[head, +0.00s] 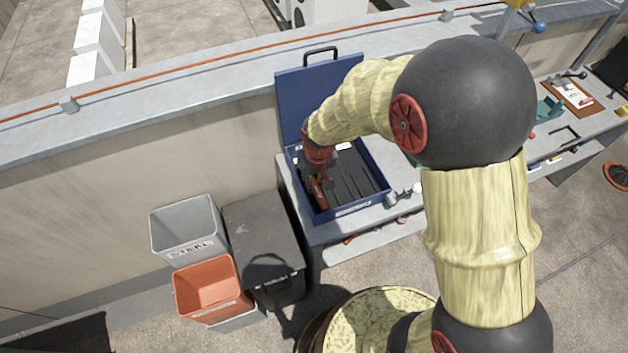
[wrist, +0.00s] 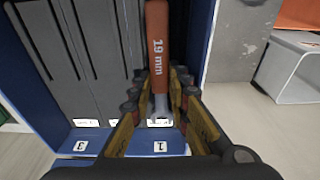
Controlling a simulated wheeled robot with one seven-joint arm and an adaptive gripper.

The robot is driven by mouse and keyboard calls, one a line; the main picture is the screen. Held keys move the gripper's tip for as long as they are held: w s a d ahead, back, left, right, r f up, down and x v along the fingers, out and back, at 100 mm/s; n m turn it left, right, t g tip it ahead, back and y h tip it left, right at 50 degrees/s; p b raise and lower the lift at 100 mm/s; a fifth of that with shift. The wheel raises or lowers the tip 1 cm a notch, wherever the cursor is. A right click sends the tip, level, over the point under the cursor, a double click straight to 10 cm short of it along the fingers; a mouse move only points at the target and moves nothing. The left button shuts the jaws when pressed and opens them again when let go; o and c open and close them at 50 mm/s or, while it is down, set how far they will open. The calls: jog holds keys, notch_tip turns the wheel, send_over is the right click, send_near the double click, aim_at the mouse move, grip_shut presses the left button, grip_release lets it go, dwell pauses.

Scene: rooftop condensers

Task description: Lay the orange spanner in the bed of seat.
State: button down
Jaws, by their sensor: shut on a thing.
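The orange spanner (wrist: 158,45), marked "19 mm", is between the fingers of my gripper (wrist: 160,108) in the wrist view. Its grey metal end points toward the label "1" on the blue case. In the head view the spanner (head: 319,193) is at the left side of the open blue tool case (head: 352,211), under my gripper (head: 318,172). The case has a dark insert (wrist: 92,50) with several long narrow beds. Labels "3" and "1" show on its blue edge. The bed under the spanner is mostly hidden; I cannot tell whether the spanner touches it.
The case's raised lid (head: 300,95) stands behind, near the parapet wall. A grey bin (head: 188,232), an orange bin (head: 208,287) and a dark box (head: 262,235) stand left of the bench. Small tools and a clipboard (head: 570,93) lie along the bench to the right.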

aim_at(317, 190)
jog(key=shift+s+f, duration=0.1)
jog(key=shift+f, duration=0.3)
dwell(0.5)
jog(key=c, duration=1.6)
grip_release()
jog(key=shift+d+f, duration=0.1)
jog(key=r, duration=0.4)
jog(key=s+r, duration=0.1)
jog(key=r, duration=0.7)
jog(key=shift+s+d+r, duration=0.1)
jog(key=shift+s+d, duration=0.15)
jog(key=shift+s, duration=0.1)
